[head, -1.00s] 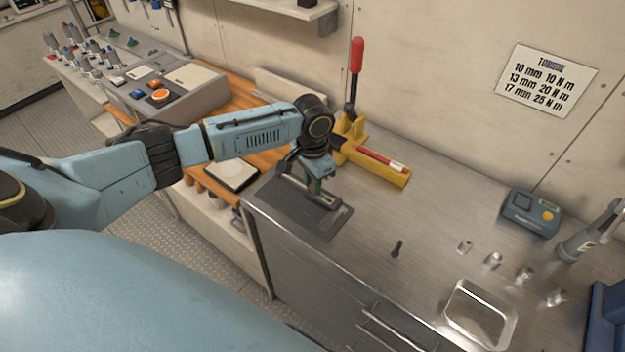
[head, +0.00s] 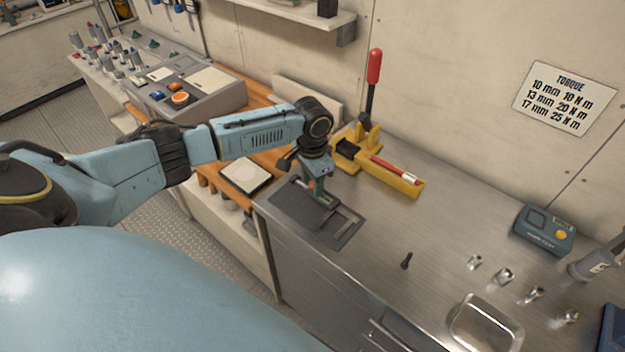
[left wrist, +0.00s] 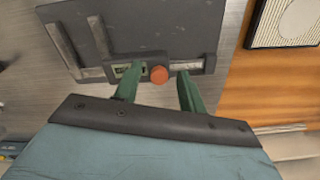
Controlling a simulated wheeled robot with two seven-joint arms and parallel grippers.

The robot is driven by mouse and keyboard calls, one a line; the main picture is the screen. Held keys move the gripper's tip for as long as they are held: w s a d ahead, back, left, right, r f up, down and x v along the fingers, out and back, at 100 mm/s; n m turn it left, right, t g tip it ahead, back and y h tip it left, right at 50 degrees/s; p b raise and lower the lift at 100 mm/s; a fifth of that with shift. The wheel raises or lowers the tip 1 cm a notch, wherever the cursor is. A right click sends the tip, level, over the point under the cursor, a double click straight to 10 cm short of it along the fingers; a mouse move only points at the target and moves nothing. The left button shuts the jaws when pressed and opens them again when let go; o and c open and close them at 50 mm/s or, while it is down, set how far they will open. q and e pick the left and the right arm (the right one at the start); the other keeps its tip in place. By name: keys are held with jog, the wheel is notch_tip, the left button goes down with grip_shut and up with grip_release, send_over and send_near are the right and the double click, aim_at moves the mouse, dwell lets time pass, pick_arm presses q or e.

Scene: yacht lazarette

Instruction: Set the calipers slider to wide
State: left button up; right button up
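The calipers lie on a dark mat (head: 297,204) at the left end of the steel bench. In the left wrist view their slider (left wrist: 129,70) has a small display and a round orange-red knob (left wrist: 159,75). Silver beam (left wrist: 192,66) shows right of the knob. Two silver jaw bars (left wrist: 64,50) stand apart at the left. My left gripper (head: 318,190) is down at the calipers. Its two green fingers (left wrist: 159,92) are apart, one on each side of the knob, with gaps to it. My right gripper is not in view.
A yellow lever tool (head: 395,180) with a red handle stands behind the mat. A small dark part (head: 406,261), sockets (head: 503,277), a metal tray (head: 485,328) and a teal box (head: 544,230) lie to the right. A control box (head: 185,88) stands at the left.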

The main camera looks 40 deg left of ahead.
pick_arm(q)
notch_tip(320, 180, up, 13)
jog(key=shift+r, duration=0.2)
dwell(0.5)
jog(key=shift+d, duration=0.1)
